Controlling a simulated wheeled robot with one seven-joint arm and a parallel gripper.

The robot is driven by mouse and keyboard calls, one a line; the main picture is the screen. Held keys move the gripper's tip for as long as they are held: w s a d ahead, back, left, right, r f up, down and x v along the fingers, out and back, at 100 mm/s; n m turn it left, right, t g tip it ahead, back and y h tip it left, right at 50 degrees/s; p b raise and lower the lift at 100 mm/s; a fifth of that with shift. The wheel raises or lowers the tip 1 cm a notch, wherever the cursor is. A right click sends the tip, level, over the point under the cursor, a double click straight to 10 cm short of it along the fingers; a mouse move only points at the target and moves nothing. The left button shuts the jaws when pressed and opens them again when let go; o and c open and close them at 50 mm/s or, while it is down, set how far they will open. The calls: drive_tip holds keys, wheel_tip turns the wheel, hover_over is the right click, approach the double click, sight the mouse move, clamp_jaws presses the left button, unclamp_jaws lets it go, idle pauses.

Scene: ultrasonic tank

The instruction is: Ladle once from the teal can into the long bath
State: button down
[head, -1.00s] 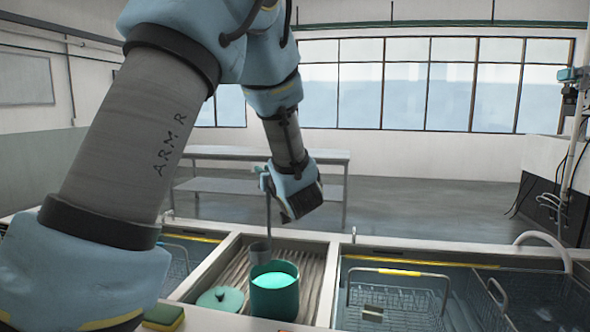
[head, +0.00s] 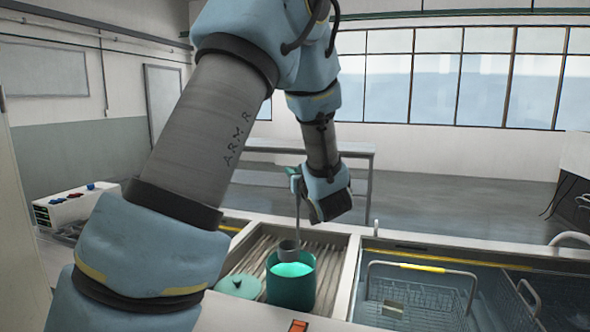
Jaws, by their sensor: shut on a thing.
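My gripper (head: 297,182) is shut on the upper end of a ladle handle (head: 298,212). The handle hangs nearly upright. The grey ladle cup (head: 289,250) is at the far side of the teal can's mouth, overlapping it in the head view; I cannot tell whether it touches the liquid or the rim. The teal can (head: 291,293) stands open on the slatted area and holds bright turquoise liquid (head: 291,269). A water-filled bath (head: 480,268) with a yellow strip lies to the right. Whether it is the long bath, I cannot tell.
A teal lid (head: 238,286) lies left of the can on the slatted drainer (head: 325,258). Part of another bath shows at left behind my arm. A box with knobs (head: 80,206) stands far left.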

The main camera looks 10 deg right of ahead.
wheel_tip(320, 180, down, 13)
drive_tip(key=b, duration=1)
drive_tip(key=shift+r, duration=0.1)
idle(0.8)
wheel_tip(320, 180, up, 17)
drive_tip(key=p, duration=1.2)
drive_tip(key=shift+r, duration=0.2)
drive_tip(key=shift+d, duration=0.1)
